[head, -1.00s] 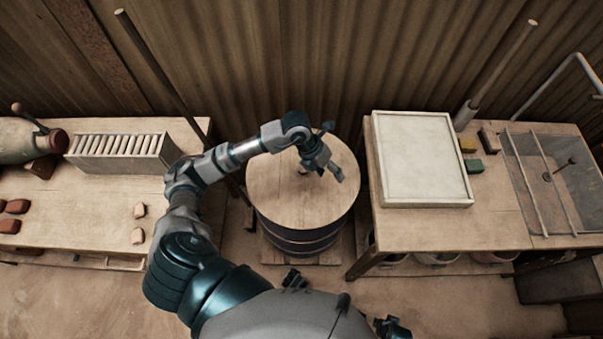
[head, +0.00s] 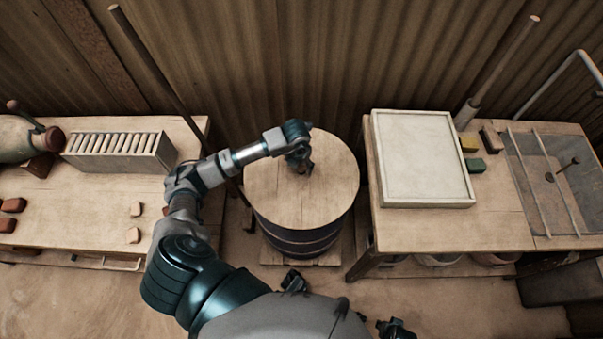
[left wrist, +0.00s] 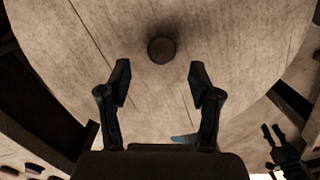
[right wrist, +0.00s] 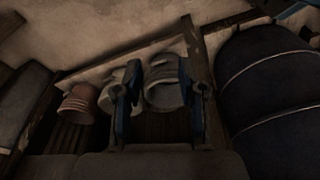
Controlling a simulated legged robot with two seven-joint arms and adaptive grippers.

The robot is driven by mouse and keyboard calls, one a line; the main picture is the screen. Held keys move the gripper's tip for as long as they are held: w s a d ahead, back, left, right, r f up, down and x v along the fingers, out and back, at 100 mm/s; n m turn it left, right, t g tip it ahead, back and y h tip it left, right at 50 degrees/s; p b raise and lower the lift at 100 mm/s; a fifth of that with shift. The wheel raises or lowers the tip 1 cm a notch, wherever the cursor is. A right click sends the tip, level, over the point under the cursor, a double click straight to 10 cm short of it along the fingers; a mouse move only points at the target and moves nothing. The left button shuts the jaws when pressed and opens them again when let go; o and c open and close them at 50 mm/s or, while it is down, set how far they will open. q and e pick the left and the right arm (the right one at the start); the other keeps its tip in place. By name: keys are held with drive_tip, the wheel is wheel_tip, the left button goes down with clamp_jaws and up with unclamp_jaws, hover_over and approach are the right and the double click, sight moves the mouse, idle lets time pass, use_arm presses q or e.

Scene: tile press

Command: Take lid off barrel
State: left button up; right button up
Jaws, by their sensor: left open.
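The barrel (head: 300,238) is dark with metal hoops and stands upright between the two tables. Its round wooden lid (head: 300,205) lies on top. In the left wrist view, the lid (left wrist: 230,50) fills most of the picture, with a small round dark knob (left wrist: 161,50) on it. My left gripper (head: 303,170) is over the lid and points down. In the left wrist view, its fingers (left wrist: 160,75) are apart, with the knob just beyond the tips and between their lines. My right gripper (right wrist: 160,80) shows open and empty in its wrist view, low beside the barrel (right wrist: 280,90).
The left table (head: 90,190) holds a slotted rack (head: 120,150) and small clay blocks. The right table (head: 420,228) bears a white framed panel (head: 422,160) and a basin. Pots (right wrist: 165,85) stand under a table. A pole leans behind the barrel's left side.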

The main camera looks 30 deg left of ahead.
sight(302, 168)
use_arm(q)
drive_tip(key=f, duration=0.2)
drive_tip(key=w+f, duration=0.1)
drive_tip(key=f, duration=0.1)
drive_tip(key=shift+w+d+b, duration=0.1)
drive_tip(key=shift+d+b, duration=0.05)
drive_tip(key=shift+b, duration=0.25)
drive_tip(key=shift+f, duration=0.3)
drive_tip(key=shift+w+f, duration=0.1)
drive_tip(key=shift+f, duration=0.05)
drive_tip(key=shift+a, duration=0.35)
use_arm(e)
wheel_tip(302, 168, up, 3)
drive_tip(key=shift+w+a+f, duration=0.1)
drive_tip(key=shift+f, duration=0.1)
use_arm(q)
drive_tip(key=c, duration=0.7)
drive_tip(key=shift+d, duration=0.1)
drive_tip(key=c, duration=0.4)
drive_tip(key=shift+d, duration=0.1)
clamp_jaws()
use_arm(e)
drive_tip(key=shift+d, duration=0.2)
